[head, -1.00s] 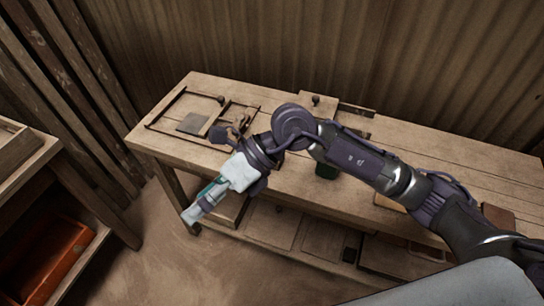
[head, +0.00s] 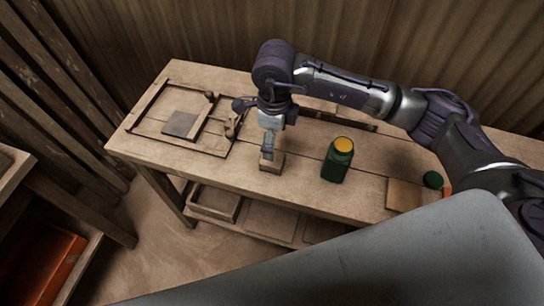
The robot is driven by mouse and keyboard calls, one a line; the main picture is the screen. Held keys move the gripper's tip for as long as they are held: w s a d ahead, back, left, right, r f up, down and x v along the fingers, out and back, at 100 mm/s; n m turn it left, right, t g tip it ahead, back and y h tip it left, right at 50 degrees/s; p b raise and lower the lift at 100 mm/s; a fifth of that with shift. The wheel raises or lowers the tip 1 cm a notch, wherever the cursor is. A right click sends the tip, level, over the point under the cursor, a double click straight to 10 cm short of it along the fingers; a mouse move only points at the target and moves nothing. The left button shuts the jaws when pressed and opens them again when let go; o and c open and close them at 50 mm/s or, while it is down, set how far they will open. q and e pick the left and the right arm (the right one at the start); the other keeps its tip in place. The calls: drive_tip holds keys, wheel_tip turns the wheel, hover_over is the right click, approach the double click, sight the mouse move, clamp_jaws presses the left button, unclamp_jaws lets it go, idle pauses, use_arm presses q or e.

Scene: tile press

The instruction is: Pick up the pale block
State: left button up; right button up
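The pale block (head: 272,165) is a small light wooden piece on the bench top near its front edge. My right gripper (head: 267,155) points straight down at the block, with its fingertips at the block's top. The fingers partly cover the block. I cannot tell whether they are apart or closed on it. My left gripper is not in view.
The wooden bench (head: 235,178) carries a dark frame with a grey tile (head: 180,124) at left. A green bottle with a yellow top (head: 337,160) stands right of the block. A flat tan board (head: 404,195) and a green round thing (head: 433,180) are farther right.

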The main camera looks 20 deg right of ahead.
wheel_tip(320, 180, down, 3)
drive_tip(key=shift+w+f, duration=0.1)
drive_tip(key=shift+w, duration=0.05)
drive_tip(key=shift+a+f+p, duration=0.1)
drive_tip(key=shift+f+p, duration=0.4)
drive_tip(key=shift+f, duration=0.35)
wheel_tip(320, 180, down, 4)
drive_tip(key=shift+r+p, duration=0.15)
drive_tip(key=shift+p, duration=0.4)
drive_tip(key=shift+f, duration=0.3)
drive_tip(key=shift+a, duration=0.1)
drive_tip(key=shift+c, duration=0.3)
drive_tip(key=c, duration=1.2)
wheel_tip(320, 180, up, 10)
drive_tip(key=shift+b, duration=1)
drive_tip(key=o, duration=0.6)
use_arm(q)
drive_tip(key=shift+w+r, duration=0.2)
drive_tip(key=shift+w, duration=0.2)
use_arm(e)
drive_tip(key=c, duration=0.4)
